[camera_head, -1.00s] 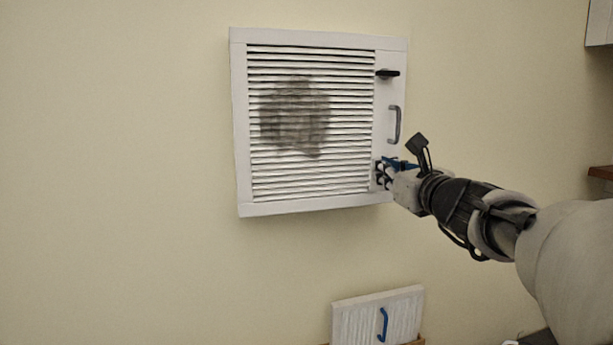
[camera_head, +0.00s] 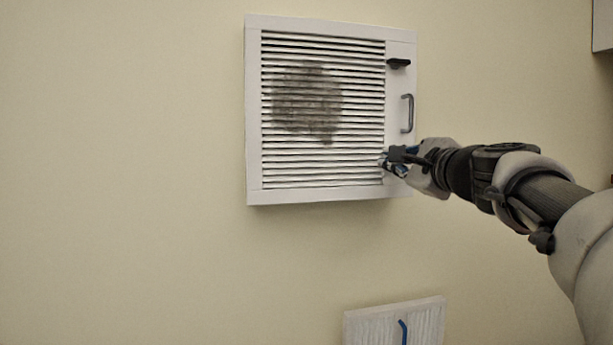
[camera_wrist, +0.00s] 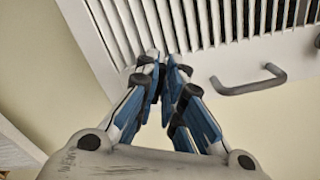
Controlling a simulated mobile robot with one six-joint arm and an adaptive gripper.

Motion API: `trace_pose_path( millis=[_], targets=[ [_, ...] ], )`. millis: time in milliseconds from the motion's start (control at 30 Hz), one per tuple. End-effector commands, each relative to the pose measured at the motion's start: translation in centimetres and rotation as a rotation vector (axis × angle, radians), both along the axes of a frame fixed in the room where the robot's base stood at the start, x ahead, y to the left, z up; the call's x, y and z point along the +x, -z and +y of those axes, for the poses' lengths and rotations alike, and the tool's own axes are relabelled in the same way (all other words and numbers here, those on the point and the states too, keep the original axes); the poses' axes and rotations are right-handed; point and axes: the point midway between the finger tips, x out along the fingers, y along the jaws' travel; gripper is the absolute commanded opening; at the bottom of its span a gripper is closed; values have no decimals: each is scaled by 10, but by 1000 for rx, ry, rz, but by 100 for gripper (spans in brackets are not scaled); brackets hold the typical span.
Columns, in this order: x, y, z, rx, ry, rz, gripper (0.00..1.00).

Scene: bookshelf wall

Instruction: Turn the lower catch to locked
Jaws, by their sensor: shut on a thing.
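A white louvered cover (camera_head: 252,110) is fixed on the wall. The upper catch (camera_head: 398,63), a dark knob lying crosswise, sits at the top of its right-hand frame. My gripper (camera_head: 388,164) is at the lower part of that frame, where its fingers hide the lower catch. In the wrist view my gripper (camera_wrist: 166,66) has its fingertips close together against the frame, shut on the lower catch. The catch itself is hidden between and behind the fingers, so its angle cannot be told.
A grey handle (camera_head: 407,113) stands out from the frame between the two catches, above my gripper; it also shows in the wrist view (camera_wrist: 250,84). A dark grey stain covers part of the slats. A second white panel (camera_head: 425,321) with a blue handle stands below. The wall at left is bare.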

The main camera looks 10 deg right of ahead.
Motion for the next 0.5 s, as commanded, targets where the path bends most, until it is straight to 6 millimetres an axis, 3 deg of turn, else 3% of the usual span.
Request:
trace_pose_path(
  millis=[500],
  targets=[
    [0, 6, 2, -400, 0, -16, 0]
  ],
)
